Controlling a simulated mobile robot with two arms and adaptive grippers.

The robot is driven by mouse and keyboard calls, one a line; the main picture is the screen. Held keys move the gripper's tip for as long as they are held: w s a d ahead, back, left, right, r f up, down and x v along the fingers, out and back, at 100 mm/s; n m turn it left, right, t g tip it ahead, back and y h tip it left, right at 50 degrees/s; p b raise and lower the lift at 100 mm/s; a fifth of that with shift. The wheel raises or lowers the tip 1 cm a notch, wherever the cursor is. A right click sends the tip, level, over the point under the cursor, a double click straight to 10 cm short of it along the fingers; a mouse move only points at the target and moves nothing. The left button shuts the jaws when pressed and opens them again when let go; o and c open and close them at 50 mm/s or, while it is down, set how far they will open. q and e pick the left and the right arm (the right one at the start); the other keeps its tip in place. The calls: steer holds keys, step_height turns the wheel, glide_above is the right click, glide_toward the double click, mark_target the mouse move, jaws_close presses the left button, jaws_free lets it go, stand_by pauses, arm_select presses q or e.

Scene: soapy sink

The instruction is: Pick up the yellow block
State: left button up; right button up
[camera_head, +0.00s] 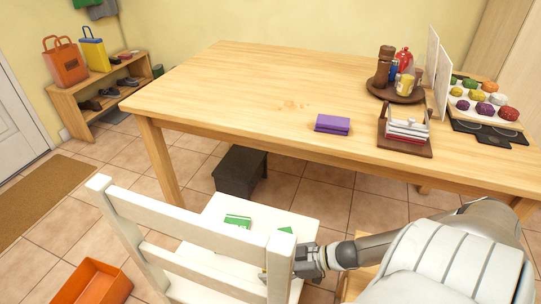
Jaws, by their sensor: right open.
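No yellow block shows clearly. A small yellowish patch (262,274) shows at the edge of the white chair's back, beside my right gripper; it is too small and too covered to tell what it is. My right gripper (294,265) is open, low over the white chair (215,266), with its fingertips partly hidden by the chair's back post. Two green items lie on the chair seat, one with white on it (238,221) and one partly hidden by the post (286,230). My left gripper is out of view.
A dark stool (240,170) is underneath. An orange bin (92,283) sits on the floor.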

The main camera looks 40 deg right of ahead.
steer(key=shift+w+a, duration=0.1)
steer(key=c, duration=1.1)
steer(key=shift+c, duration=0.2)
